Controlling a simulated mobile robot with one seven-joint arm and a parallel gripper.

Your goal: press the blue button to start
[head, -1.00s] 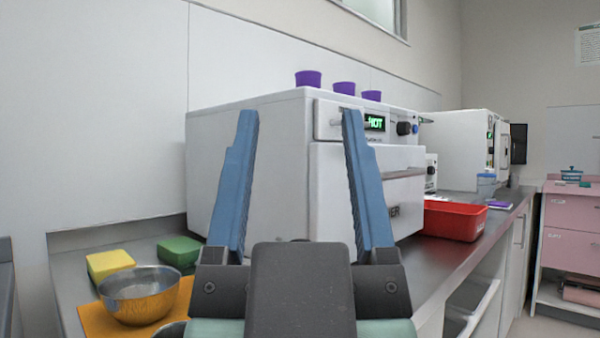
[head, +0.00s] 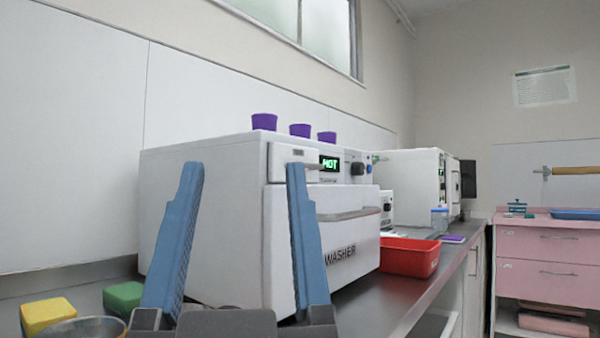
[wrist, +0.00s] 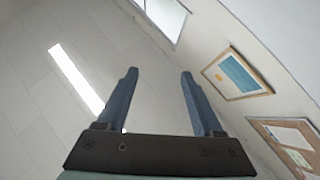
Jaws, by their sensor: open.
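The white washer (head: 215,215) stands on the counter against the wall in the head view. Its front panel has a green-lit display (head: 329,163) reading "HOT", a dark knob (head: 357,168) and a small blue button (head: 369,168) right of the knob. My gripper (head: 242,168) is open and empty, its two blue fingers raised in front of the washer. The fingers overlap the washer's side and front edge in the picture and are apart from the button, left of it. In the wrist view my gripper (wrist: 158,75) points at the ceiling; neither washer nor button shows there.
Three purple cups (head: 300,130) stand on top of the washer. A red tray (head: 408,257) sits on the counter (head: 375,305) to its right. A yellow sponge (head: 47,314), a green sponge (head: 122,298) and a metal bowl (head: 88,328) are at lower left. A pink cabinet (head: 545,255) stands far right.

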